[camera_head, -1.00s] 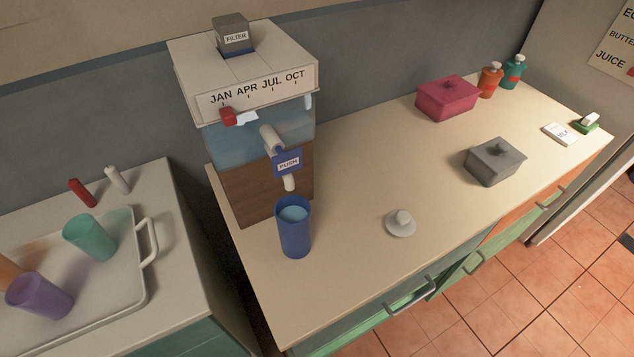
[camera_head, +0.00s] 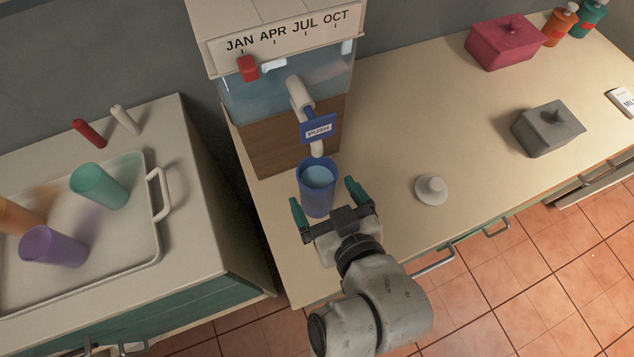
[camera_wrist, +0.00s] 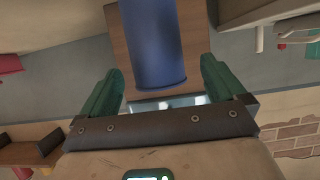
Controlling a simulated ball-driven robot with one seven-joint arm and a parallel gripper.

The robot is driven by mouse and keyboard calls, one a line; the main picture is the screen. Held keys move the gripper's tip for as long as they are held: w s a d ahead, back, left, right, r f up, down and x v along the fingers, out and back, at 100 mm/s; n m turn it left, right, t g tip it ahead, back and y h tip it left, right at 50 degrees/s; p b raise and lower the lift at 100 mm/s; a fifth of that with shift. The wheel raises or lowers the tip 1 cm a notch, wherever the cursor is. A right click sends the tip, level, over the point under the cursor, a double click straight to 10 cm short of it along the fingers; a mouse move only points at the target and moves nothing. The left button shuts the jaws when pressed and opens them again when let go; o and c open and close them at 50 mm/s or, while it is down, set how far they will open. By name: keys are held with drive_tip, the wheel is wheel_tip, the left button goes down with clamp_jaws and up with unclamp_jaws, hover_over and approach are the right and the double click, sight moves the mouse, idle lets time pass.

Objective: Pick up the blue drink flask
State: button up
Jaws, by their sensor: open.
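The blue drink flask (camera_head: 316,190) stands upright and open-topped on the counter, under the dispenser's spout, with light blue liquid inside. In the wrist view the blue flask (camera_wrist: 156,45) shows ahead, between the lines of the two fingers. My gripper (camera_head: 325,196) is open, with its teal fingers on either side of the flask's near side in the head view. In the wrist view the gripper (camera_wrist: 160,85) is wide apart and empty. I cannot tell whether a finger touches the flask.
The water dispenser (camera_head: 280,90) with its push spout (camera_head: 316,130) stands right behind the flask. A grey lid (camera_head: 431,190) lies to the right. A grey box (camera_head: 548,130) and a pink box (camera_head: 505,43) stand farther right. A tray (camera_head: 140,225) with cups is on the left counter.

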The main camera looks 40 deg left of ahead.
sight(310, 169)
drive_tip(key=shift+w+f+p+x, duration=0.1)
drive_tip(key=shift+p+x, duration=0.2)
drive_tip(key=shift+x, duration=1.1)
drive_tip(key=shift+w+f+p+x, duration=0.15)
drive_tip(key=shift+p+x, duration=0.1)
drive_tip(key=shift+x, duration=1.15)
drive_tip(key=shift+d, duration=0.2)
drive_tip(key=shift+c, duration=0.2)
drive_tip(key=c, duration=1.5)
drive_tip(key=shift+o, duration=0.2)
drive_tip(key=shift+r, duration=0.1)
drive_tip(key=shift+r, duration=0.1)
